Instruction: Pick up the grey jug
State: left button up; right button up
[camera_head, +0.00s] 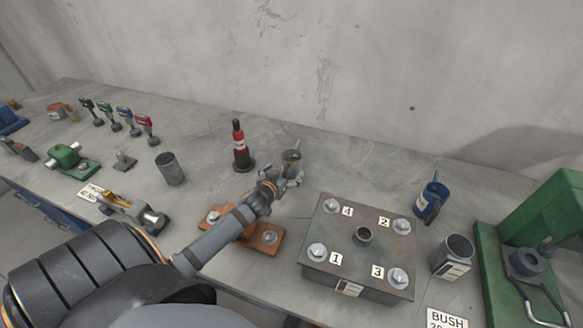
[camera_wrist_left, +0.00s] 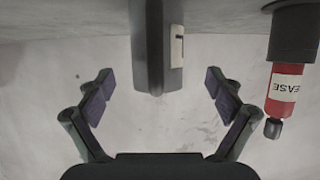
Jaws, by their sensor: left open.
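The grey jug (camera_head: 291,157) stands on the bench near the middle of the head view, just beyond my left gripper (camera_head: 284,183), which partly hides its lower part. In the left wrist view, which shows the scene upside down, the dark grey jug (camera_wrist_left: 157,50) appears at the top middle with a pale label on one side. The left gripper (camera_wrist_left: 158,85) is open. Its two fingers stand wide apart on either side of the jug in that picture, with clear gaps and no visible contact. My right gripper is not in view.
A red bottle (camera_head: 239,148) with a black base stands close left of the jug; it also shows in the wrist view (camera_wrist_left: 286,85). A numbered bolted block (camera_head: 331,235) sits front right, an orange-brown plate (camera_head: 270,240) below my arm. A blue container (camera_head: 432,200) stands right.

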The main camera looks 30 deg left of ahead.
pick_arm(q)
jog(key=shift+w+a+f, duration=0.15)
jog(key=shift+w+f, duration=0.15)
jog(key=shift+w, duration=0.5)
jog(key=p+x, duration=0.1)
jog(key=x, duration=0.3)
jog(key=shift+w+p, duration=0.25)
jog(key=shift+p, duration=0.1)
jog(key=shift+w+f, duration=0.1)
jog(key=shift+w, duration=0.1)
jog(key=shift+s, duration=0.1)
jog(key=shift+s, duration=0.1)
jog(key=c, duration=1.6)
